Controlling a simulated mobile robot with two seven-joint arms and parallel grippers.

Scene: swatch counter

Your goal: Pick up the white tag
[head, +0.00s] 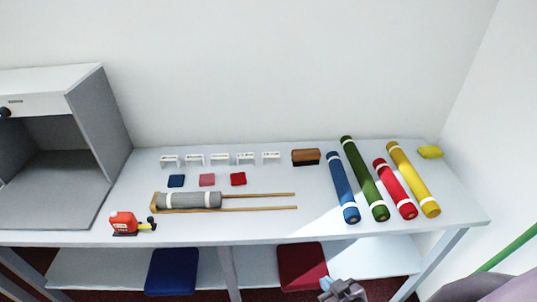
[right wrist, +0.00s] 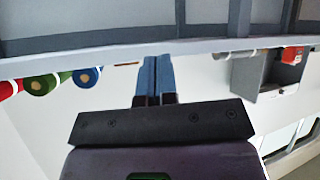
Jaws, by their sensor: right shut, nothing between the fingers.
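Several small white tags (head: 220,158) with dark marks stand in a row at the back of the counter in the head view. They look alike, and I cannot tell which one is meant. My right gripper (head: 327,284) is at the bottom of the head view, in front of the counter and well apart from the tags. In the right wrist view its two blue fingers (right wrist: 153,78) are together and empty. The tags do not show clearly in the right wrist view. My left gripper is not in view.
On the counter (head: 270,226) are fabric swatches (head: 207,180), a grey roll (head: 190,200) on wooden rails, a brown block (head: 305,156), coloured rolls (head: 362,178), a yellow pad (head: 430,152) and a red tape dispenser (head: 123,222). A grey cabinet (head: 98,110) stands left.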

